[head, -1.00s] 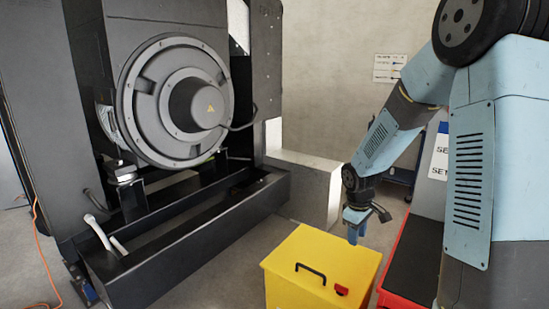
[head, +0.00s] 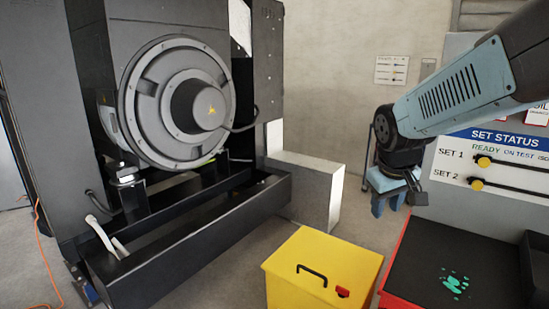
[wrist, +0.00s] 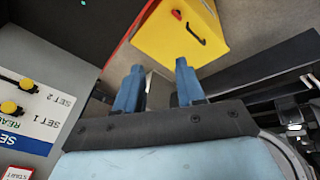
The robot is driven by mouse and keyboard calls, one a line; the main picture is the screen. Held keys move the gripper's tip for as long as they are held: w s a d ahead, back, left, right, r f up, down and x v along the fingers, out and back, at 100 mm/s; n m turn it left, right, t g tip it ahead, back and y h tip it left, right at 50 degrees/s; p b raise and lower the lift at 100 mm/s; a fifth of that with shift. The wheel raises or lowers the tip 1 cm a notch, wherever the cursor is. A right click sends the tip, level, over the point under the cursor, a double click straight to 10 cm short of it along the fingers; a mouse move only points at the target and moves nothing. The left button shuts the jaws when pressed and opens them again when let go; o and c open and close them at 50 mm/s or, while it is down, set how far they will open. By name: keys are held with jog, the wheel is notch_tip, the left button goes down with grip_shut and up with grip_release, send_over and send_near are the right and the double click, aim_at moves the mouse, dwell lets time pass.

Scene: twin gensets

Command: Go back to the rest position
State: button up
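My gripper (head: 388,203) hangs in the air at the end of my blue arm, at right of centre in the head view. It is above and behind the yellow box, near the left edge of the status board. In the wrist view its two blue fingers (wrist: 160,88) stand apart with nothing between them. It is open and empty, touching nothing that I can see.
A yellow box (head: 310,285) with a black handle and red latch stands on the floor. Beside it is a red-edged black-topped cabinet (head: 420,265) with green spots. The status board (head: 490,160) is at right, the black genset (head: 180,110) at left.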

jog(key=s+a+r+m+t+y, duration=0.1)
jog(key=s+r+m, duration=0.2)
jog(key=s, duration=0.8)
notch_tip(320, 180, up, 2)
jog(key=shift+s+r+t, duration=0.1)
jog(key=shift+s+t, duration=0.05)
jog(key=shift+t, duration=0.25)
jog(key=shift+o, duration=0.2)
jog(key=shift+a, duration=0.1)
